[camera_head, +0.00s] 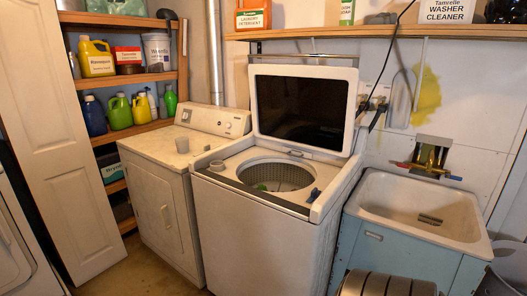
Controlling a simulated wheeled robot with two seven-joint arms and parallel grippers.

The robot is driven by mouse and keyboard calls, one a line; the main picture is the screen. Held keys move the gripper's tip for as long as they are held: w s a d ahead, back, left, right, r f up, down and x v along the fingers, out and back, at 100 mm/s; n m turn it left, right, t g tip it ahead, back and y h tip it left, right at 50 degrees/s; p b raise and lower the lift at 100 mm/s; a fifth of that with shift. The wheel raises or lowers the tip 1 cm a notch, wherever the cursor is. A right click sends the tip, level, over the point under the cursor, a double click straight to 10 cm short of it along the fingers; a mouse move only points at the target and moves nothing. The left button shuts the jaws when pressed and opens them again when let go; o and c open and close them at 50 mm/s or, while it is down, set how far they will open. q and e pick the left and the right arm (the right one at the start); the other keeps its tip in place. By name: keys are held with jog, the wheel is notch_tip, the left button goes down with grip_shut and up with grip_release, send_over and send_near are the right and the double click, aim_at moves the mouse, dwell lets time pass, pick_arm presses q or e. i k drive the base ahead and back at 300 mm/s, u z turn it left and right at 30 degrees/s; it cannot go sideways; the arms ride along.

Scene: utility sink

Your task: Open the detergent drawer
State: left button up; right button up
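A white top-loading washer (262,238) stands in the middle with its dark-windowed lid (300,105) raised. Its round drum opening shows a green item (261,187) inside. A small pale cup-like piece (217,165) is at the left of the rim. No detergent drawer can be clearly made out. Neither of my grippers is in view.
A white dryer (160,215) stands left of the washer, a sink (420,205) on a blue cabinet to its right. Shelves (128,78) hold several bottles at the left. A ribbed grey object (385,286) is at the bottom edge. Some floor (135,272) shows before the dryer.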

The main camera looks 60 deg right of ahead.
aim_at(290, 152)
jog(key=i, duration=0.5)
jog(key=z, duration=2.4)
